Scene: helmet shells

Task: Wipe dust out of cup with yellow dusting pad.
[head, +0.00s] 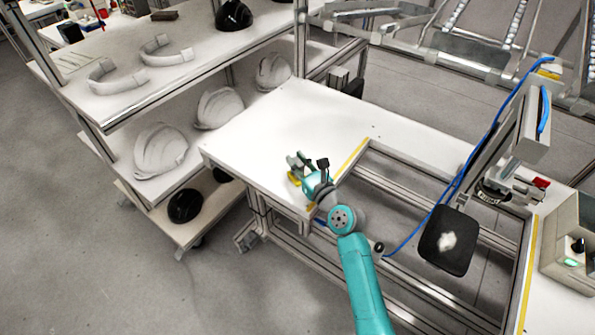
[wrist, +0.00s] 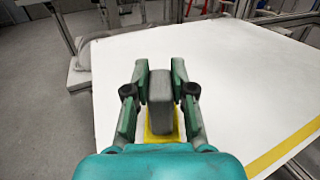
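The yellow dusting pad (head: 294,179) has a grey block handle and is at my gripper, over the near part of the white table. In the wrist view the pad (wrist: 162,138) shows below its grey handle. My gripper (head: 298,164) has its fingers close against both sides of the handle; it also shows in the wrist view (wrist: 160,72). Whether the pad touches the table is unclear. A black, rounded-square cup (head: 463,256) with a white dusty patch inside is at the right, beside a fixture, apart from my gripper.
The white tabletop (head: 310,115) is mostly clear, with a yellow strip (head: 352,158) along its edge. Open metal framing (head: 400,185) lies between table and cup. A blue hose (head: 446,195) runs near the cup. Shelves at left hold white helmet shells (head: 160,150).

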